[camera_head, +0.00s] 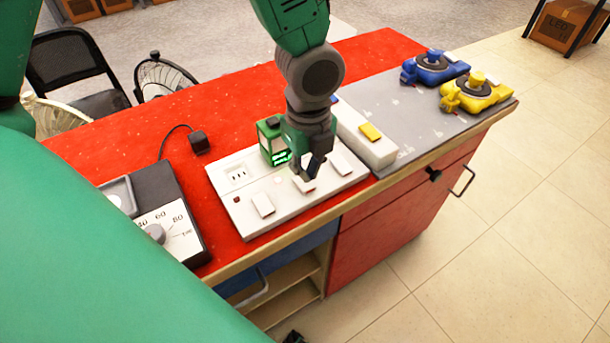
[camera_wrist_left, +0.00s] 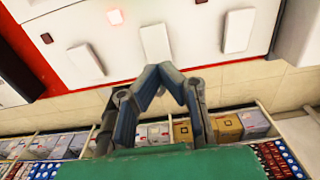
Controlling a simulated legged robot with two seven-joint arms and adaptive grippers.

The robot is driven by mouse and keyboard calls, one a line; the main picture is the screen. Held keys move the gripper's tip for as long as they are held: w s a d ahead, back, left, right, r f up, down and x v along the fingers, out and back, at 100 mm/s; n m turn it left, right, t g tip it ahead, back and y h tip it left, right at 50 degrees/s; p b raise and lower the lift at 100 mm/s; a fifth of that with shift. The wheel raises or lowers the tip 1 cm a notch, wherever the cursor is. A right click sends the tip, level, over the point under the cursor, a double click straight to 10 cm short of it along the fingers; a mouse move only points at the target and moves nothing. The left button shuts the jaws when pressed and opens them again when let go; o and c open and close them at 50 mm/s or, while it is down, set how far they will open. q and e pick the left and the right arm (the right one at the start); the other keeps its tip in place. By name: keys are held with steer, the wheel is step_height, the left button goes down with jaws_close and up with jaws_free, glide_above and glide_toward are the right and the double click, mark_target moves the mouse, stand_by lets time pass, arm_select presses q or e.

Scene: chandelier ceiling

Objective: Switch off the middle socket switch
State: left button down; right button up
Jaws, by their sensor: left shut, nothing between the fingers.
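A white socket panel (camera_head: 243,221) lies on the red counter and bears three white switches. The left switch (camera_head: 263,204) and right switch (camera_head: 341,162) show clearly. The middle switch (camera_head: 304,184) is partly hidden by my left gripper (camera_head: 309,174). In the left wrist view, the middle switch (camera_wrist_left: 155,42) lies just beyond the fingertips (camera_wrist_left: 168,69); I cannot tell whether they touch it. The indicator (camera_wrist_left: 115,17) left of the middle switch glows red, while the left indicator (camera_wrist_left: 47,38) is dark. My left gripper is shut and empty. My right gripper is not in view.
A green plug-like device (camera_head: 271,143) stands at the panel's back edge. A box with a dial (camera_head: 160,226) is on the left. A white block with a yellow button (camera_head: 371,132) and blue (camera_head: 435,67) and yellow (camera_head: 477,92) devices are on the right.

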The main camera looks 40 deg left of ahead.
mark_target(308, 186)
arm_select(q)
steer(key=shift+f+b, duration=0.7)
steer(key=shift+f, duration=0.8)
stand_by(0.8)
steer(key=shift+r, duration=0.15)
step_height(308, 186, up, 7)
steer(key=p, duration=0.8)
stand_by(0.3)
steer(key=shift+f, duration=0.2)
